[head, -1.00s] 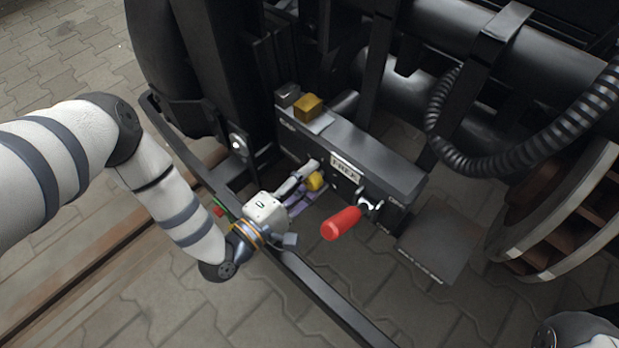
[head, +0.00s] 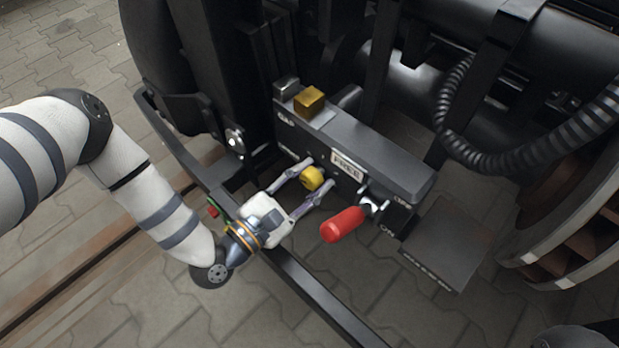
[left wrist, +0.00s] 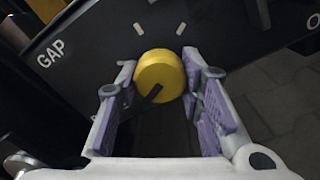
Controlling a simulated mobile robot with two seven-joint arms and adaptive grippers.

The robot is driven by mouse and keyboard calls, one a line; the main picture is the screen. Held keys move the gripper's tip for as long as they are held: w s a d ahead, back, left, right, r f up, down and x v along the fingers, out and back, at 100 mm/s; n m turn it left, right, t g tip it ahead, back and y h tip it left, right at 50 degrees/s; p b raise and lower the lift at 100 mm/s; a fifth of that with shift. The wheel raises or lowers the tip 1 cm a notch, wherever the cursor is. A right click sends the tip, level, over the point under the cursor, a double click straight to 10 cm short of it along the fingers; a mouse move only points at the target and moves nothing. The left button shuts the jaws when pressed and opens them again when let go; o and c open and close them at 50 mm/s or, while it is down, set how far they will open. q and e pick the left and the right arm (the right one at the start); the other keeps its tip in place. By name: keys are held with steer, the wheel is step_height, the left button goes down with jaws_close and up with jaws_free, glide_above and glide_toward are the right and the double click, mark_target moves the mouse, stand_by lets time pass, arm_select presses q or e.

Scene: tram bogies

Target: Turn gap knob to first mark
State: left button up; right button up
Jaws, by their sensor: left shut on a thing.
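The gap knob (head: 312,178) is a small round yellow knob on the front of a dark box. In the left wrist view the yellow knob (left wrist: 160,76) has a black pointer line slanting to its lower left edge. Two short white marks (left wrist: 139,29) show on the panel above it, beside the word GAP (left wrist: 50,53). My left gripper (head: 309,179) is shut on the knob, with one finger on each side of it. In the left wrist view its fingertips (left wrist: 160,72) flank the knob. My right gripper is not in view.
A red lever handle (head: 342,225) sticks out right of the knob, close to my left gripper. The box carries a FREE label (head: 347,164) and a yellow block (head: 309,101) on top. A dark frame bar (head: 310,295) runs below my gripper. A ribbed hose (head: 475,155) hangs at right.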

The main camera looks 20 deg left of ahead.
arm_select(q)
steer(key=shift+n, duration=0.5)
steer(key=o, duration=1.2)
steer(key=shift+c, duration=0.2)
steer(key=shift+s, duration=0.15)
steer(key=v, duration=1.1)
steer(key=shift+s+a, duration=0.1)
steer(key=shift+s, duration=0.3)
